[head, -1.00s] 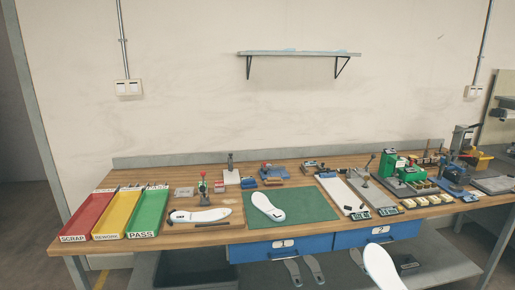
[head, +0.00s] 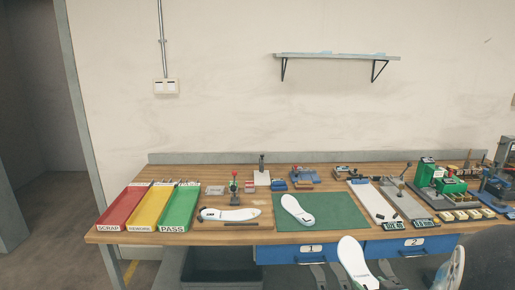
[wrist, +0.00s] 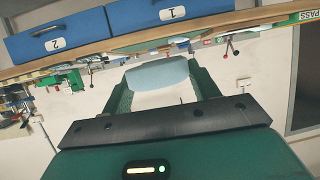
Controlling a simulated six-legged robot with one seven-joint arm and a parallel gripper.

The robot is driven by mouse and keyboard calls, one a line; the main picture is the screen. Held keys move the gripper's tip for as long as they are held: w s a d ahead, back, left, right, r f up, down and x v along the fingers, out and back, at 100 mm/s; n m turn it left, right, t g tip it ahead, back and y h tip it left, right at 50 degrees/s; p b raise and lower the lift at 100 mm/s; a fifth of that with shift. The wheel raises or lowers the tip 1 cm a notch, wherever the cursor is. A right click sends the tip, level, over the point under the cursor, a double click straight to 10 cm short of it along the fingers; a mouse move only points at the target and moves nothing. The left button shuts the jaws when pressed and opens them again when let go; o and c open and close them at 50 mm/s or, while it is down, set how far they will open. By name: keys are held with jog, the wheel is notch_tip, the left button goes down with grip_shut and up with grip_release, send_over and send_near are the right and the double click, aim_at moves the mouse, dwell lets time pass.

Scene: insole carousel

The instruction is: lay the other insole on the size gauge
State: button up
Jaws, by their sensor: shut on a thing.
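A white insole (head: 357,262) is held in front of the bench at the bottom of the head view. My gripper (wrist: 160,82) shows in the wrist view, its green fingers shut on this pale insole (wrist: 158,73); its fingers are not clear in the head view. A long white plate (head: 373,201) with a small dark label at its front end, right of the green mat, looks like the size gauge; it appears bare. A second white insole (head: 297,209) lies on the green mat (head: 340,213). A third white insole (head: 230,214) lies farther left.
Red, yellow and green trays (head: 176,207) marked scrap, rework and pass stand at the bench's left end. A grey plate (head: 407,199) and green machines (head: 440,180) stand right of the white plate. Blue drawers (head: 310,252) hang under the front edge. A red-handled clamp (head: 234,177) stands upright.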

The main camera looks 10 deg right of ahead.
jog(key=w+a+f, duration=0.5)
jog(key=a+f, duration=0.4)
jog(key=a, duration=0.2)
jog(key=w+a+f, duration=0.5)
jog(key=a+f, duration=0.4)
jog(key=a, duration=0.3)
jog(key=shift+s, duration=0.15)
